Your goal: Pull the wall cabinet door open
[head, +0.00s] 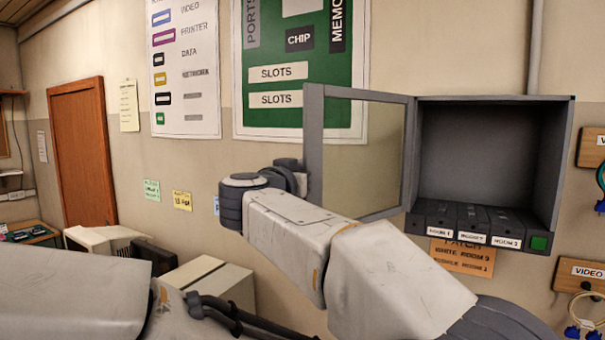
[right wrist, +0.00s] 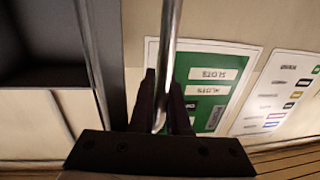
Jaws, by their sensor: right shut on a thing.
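The wall cabinet (head: 488,150) hangs at the right of the head view, its dark grey interior exposed. Its grey-framed glass door (head: 314,140) stands swung wide to the left, hinged on the cabinet's left side. My right gripper (right wrist: 163,105) is shut on the door's metal handle (right wrist: 171,40), a bar running between its two dark fingers in the right wrist view. In the head view, my right wrist is beside the door's free edge; the fingertips and handle are hard to make out there. My left gripper is not in view.
Labelled grey boxes (head: 472,224) line the cabinet's bottom, with a green square at their right end. A green poster (head: 300,50) is on the wall behind the door. Beige equipment (head: 205,280) stands below. Cable hooks (head: 588,270) are at the right.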

